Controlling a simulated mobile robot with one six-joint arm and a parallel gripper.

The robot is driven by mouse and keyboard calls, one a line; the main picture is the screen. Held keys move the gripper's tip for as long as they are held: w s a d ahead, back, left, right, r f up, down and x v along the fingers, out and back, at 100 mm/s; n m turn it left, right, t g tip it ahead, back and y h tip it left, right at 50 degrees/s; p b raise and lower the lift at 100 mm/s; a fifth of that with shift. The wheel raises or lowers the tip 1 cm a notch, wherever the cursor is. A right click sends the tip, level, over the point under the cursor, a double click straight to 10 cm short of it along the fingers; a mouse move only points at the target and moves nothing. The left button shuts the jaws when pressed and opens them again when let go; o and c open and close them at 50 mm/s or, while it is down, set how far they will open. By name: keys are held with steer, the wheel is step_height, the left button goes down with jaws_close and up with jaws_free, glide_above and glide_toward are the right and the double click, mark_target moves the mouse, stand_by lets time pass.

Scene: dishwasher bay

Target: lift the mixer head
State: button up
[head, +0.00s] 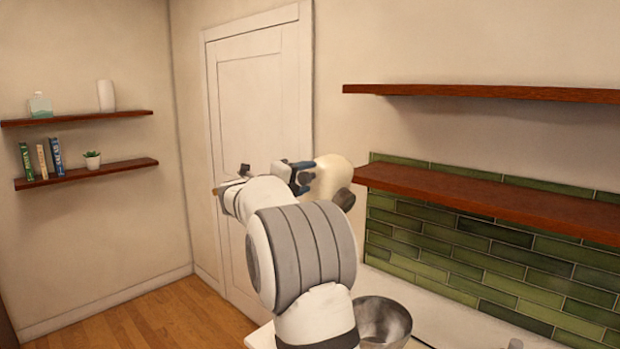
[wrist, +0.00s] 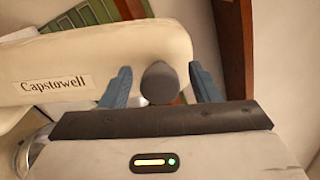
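The cream mixer head (head: 328,179) shows beyond my arm in the head view, high above the steel bowl (head: 382,322). Its lower parts are hidden by my arm. In the wrist view the mixer head (wrist: 100,50) lies across the upper left, lettered "Capstowell". A dark grey rounded knob (wrist: 160,84) stands out from it near its right end. My gripper (wrist: 160,70) is open, one blue finger on each side of the knob, with narrow gaps showing. It also shows beside the mixer head in the head view (head: 297,172).
A brown shelf (head: 490,198) runs close to the right of the mixer head, with another shelf (head: 480,92) above. Green tiles (head: 470,245) cover the wall. A white door (head: 262,110) stands behind. Open floor (head: 150,322) lies at left.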

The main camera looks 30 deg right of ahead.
steer(key=shift+a+f, duration=0.1)
steer(key=shift+a, duration=0.1)
steer(key=b+v, duration=0.2)
steer(key=v, duration=0.5)
steer(key=shift+a, duration=0.25)
steer(key=shift+s, duration=0.1)
